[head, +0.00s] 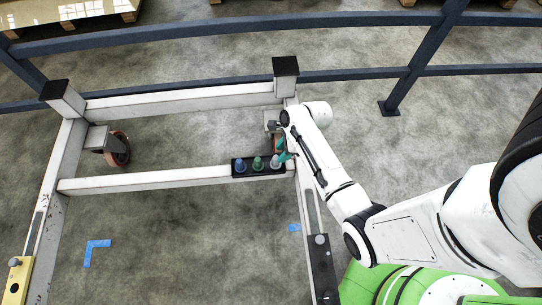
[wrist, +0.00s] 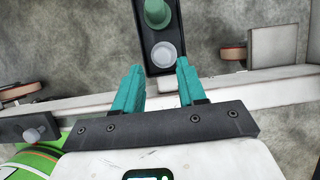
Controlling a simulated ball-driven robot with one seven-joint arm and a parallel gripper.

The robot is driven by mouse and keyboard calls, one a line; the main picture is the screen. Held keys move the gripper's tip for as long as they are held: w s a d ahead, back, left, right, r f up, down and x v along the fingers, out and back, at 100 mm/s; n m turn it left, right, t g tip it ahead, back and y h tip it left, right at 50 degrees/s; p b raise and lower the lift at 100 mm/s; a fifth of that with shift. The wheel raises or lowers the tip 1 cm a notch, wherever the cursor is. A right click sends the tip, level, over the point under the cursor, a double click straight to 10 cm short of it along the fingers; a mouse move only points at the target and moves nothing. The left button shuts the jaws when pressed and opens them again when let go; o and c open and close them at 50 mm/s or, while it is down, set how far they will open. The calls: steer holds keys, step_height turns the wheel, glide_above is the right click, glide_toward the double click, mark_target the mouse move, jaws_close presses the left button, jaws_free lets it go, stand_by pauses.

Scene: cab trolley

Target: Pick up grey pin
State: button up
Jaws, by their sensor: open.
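The grey pin (head: 275,161) stands in a black holder (head: 249,173) on the trolley's cross beam, at the right end of a row beside a green pin (head: 257,164) and a blue pin (head: 240,166). In the wrist view the grey pin (wrist: 166,55) shows as a pale round top just beyond the fingertips, with the green pin (wrist: 157,14) above it. My gripper (wrist: 155,70) is open with teal fingers, the pin's top roughly in line with the gap between them. In the head view my gripper (head: 284,152) is beside the grey pin, partly hidden by my arm.
White trolley beams (head: 160,180) surround the holder, with a black-topped post (head: 286,67) behind it. Another black plate with a grey knob (head: 320,240) lies on the right beam. A yellow plate (head: 17,280) is at left. Blue railings (head: 230,32) run behind.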

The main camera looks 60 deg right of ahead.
mark_target(276, 157)
steer(key=b+x, duration=0.2)
steer(key=x, duration=0.5)
steer(key=shift+w+d+f, duration=0.1)
steer(key=shift+w+f, duration=0.05)
steer(key=shift+w, duration=0.1)
jaws_close()
